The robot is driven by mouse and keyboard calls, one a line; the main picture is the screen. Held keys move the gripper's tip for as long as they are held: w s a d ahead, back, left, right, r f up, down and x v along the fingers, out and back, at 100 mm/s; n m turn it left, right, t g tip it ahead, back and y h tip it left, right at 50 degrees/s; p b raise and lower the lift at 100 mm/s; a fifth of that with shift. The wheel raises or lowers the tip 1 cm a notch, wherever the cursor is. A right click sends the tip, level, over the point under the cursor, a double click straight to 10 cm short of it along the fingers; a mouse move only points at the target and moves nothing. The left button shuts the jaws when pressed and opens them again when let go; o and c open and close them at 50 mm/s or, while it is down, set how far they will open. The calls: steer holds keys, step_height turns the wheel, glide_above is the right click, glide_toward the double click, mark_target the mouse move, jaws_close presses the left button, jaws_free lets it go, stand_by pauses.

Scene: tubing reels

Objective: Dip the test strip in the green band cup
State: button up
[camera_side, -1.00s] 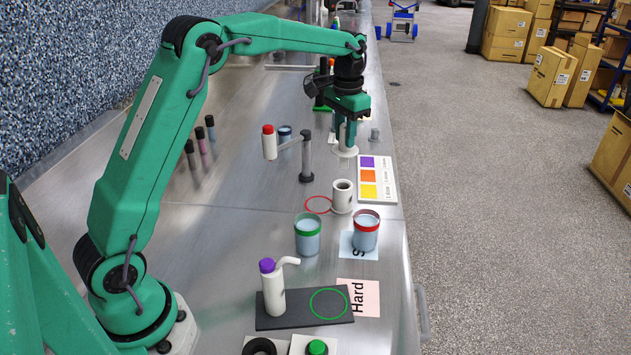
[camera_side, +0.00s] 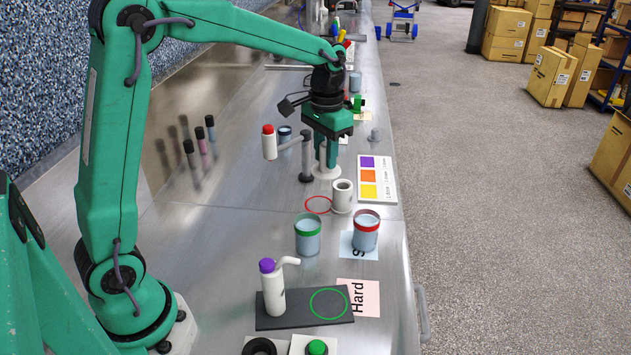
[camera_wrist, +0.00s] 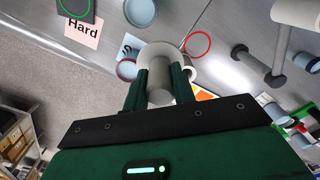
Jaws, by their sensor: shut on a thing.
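The green band cup (camera_side: 307,236) stands upright on the steel bench, with pale blue liquid inside. Its pale round top also shows at the upper edge of the wrist view (camera_wrist: 140,11). My gripper (camera_side: 326,158) is shut on a pale upright stem with a wide round disc (camera_side: 327,173) at its lower end. In the wrist view the stem (camera_wrist: 159,88) sits between both fingers. I cannot make out a separate test strip on it. My gripper is behind the green band cup, farther along the bench, and well apart from it.
A red band cup (camera_side: 366,232) stands right of the green one. A white mug (camera_side: 342,196) is between them and my gripper. A purple-topped pump bottle (camera_side: 272,288) is in front.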

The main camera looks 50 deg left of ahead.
steer(key=s+d+f, duration=0.1)
steer(key=s+d, duration=0.1)
steer(key=s, duration=0.4)
steer(key=shift+s, duration=0.35)
steer(key=shift+f, duration=0.15)
step_height(320, 180, down, 7)
stand_by(0.8)
stand_by(2.0)
step_height(320, 180, up, 8)
steer(key=shift+r, duration=0.2)
stand_by(1.3)
